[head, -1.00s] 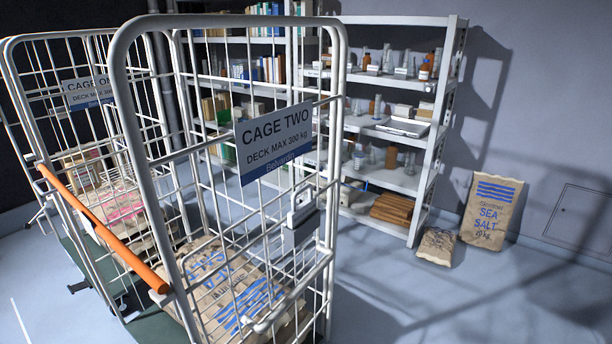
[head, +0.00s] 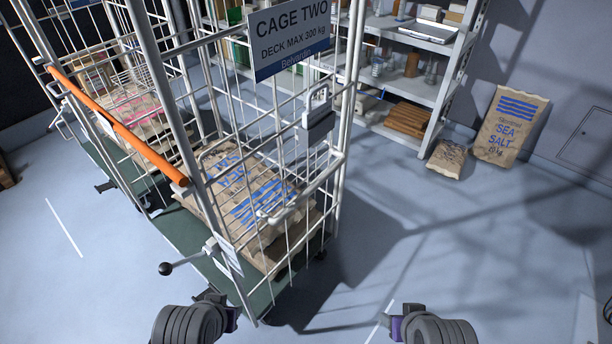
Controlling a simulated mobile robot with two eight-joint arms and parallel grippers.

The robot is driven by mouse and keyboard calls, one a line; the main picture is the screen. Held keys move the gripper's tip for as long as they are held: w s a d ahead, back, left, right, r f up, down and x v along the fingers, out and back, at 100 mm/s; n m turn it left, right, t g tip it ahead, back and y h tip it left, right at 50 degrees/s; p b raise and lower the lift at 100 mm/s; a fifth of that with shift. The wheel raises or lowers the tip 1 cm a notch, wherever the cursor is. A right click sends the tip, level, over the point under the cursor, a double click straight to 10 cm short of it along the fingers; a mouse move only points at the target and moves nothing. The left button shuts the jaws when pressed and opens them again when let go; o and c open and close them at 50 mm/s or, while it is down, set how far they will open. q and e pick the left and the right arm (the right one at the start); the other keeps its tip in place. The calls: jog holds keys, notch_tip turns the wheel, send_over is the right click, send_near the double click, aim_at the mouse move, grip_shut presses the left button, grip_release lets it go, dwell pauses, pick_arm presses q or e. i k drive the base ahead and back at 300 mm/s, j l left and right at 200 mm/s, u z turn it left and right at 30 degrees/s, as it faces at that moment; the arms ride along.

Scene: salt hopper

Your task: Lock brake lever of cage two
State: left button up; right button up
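Cage two (head: 345,150) is a white wire roll cage with a sign (head: 288,38) reading "CAGE TWO, DECK MAX 300 kg". A lever with a black ball knob (head: 166,268) sticks out to the left, low on the cage's near corner post; I take it for the brake lever. A pale plate (head: 228,254) sits beside its pivot. My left gripper (head: 228,312) is at the bottom edge, below and right of the knob and apart from it. My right gripper (head: 388,324) is at the bottom, right of the cage, over bare floor. Neither gripper's finger opening shows clearly.
An orange bar (head: 120,128) runs from cage two toward cage one (head: 60,60) at the left. Sea salt sacks (head: 250,190) lie in cage two. A shelf unit (head: 430,90) and two sacks (head: 510,125) stand at the back right. Floor at right is clear.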

aim_at(166, 269)
jog(key=u, duration=1.6)
